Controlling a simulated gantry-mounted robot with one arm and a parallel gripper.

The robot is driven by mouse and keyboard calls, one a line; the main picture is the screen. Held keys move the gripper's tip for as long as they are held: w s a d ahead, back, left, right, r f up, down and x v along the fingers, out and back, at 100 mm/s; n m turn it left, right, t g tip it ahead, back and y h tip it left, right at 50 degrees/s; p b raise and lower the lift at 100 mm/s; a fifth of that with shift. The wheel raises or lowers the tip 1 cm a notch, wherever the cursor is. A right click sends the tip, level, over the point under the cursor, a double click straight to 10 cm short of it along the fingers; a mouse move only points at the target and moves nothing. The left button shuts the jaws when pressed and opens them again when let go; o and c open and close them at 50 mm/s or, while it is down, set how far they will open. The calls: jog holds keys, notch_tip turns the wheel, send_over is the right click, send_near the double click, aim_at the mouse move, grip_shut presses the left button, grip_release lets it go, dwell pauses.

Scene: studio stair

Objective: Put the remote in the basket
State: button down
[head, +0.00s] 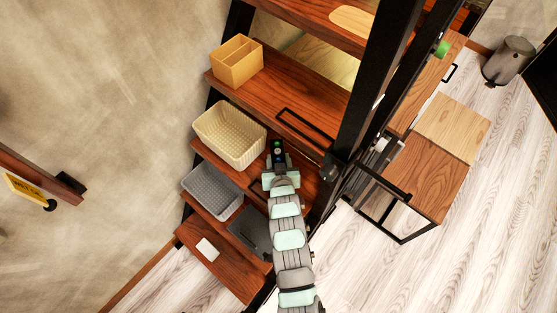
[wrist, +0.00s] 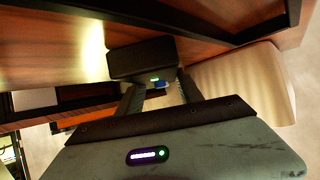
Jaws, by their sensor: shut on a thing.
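The remote (head: 277,147) is a small dark bar with coloured spots, held at the tip of my gripper (head: 279,162). In the wrist view the dark remote (wrist: 142,60) lies across the far ends of the fingers of my gripper (wrist: 158,88), which is shut on it. The cream woven basket (head: 229,135) stands on a stair tread just left of my gripper. It looks empty, and its pale side shows at the right of the wrist view (wrist: 235,80). The remote is outside the basket, to its right. Its height above the tread is hard to tell.
A grey basket (head: 212,190) sits one tread lower. A yellow divided box (head: 237,62) stands on the tread above. A dark flat item (head: 250,231) and a white item (head: 207,249) lie on lower treads. A black post (head: 372,85) rises right of my arm.

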jog(key=c, duration=0.8)
grip_release()
jog(key=shift+o, duration=0.2)
jog(key=shift+r, duration=0.2)
jog(key=p+v, duration=0.2)
jog(key=v, duration=0.9)
jog(key=shift+d, duration=0.1)
jog(key=shift+o, duration=0.4)
jog(key=shift+s+r, duration=0.15)
jog(key=shift+s, duration=0.25)
